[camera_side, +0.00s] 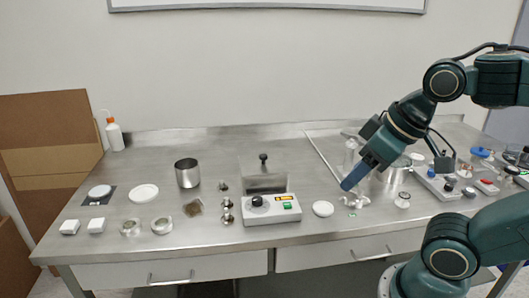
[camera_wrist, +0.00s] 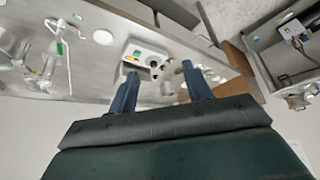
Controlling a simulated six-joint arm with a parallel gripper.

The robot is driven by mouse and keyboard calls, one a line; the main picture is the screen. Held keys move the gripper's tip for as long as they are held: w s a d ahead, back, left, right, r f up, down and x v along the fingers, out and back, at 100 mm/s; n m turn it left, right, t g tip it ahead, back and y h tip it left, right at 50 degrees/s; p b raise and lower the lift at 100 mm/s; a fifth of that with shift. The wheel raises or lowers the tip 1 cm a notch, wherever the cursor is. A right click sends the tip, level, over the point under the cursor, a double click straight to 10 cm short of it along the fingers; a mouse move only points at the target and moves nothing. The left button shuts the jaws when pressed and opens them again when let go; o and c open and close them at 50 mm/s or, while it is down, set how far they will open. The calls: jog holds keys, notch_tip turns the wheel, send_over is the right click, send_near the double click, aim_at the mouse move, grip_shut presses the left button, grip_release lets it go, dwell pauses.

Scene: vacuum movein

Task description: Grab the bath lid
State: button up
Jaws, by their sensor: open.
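The bath lid (camera_side: 264,184) is a grey metal plate with a black knob on top. It sits on the white water bath (camera_side: 270,210), which has a front control panel with a dial, an orange label and a green switch. The bath also shows small in the wrist view (camera_wrist: 144,54); I cannot make out the lid clearly there. My gripper (camera_side: 349,183) has blue fingers and is to the right of the bath, apart from the lid, tilted down and left. In the wrist view its two fingers (camera_wrist: 160,69) are spread, with nothing held between them.
Glassware on a stand (camera_side: 350,155) and a metal pot (camera_side: 397,171) stand close to my gripper. A white round dish (camera_side: 323,209) lies right of the bath. Small metal weights (camera_side: 227,204) and a steel beaker (camera_side: 187,173) stand to its left. The bench behind the bath is clear.

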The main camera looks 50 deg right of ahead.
jog(key=w+d+r+m+g, duration=0.1)
jog(key=w+d+r+m, duration=0.15)
jog(key=w+r, duration=0.45)
jog(key=m+g, duration=0.5)
jog(key=m, duration=0.6)
send_over(264, 155)
notch_tip(264, 155, down, 9)
jog(key=shift+f, duration=4.3)
jog(key=shift+f, duration=0.1)
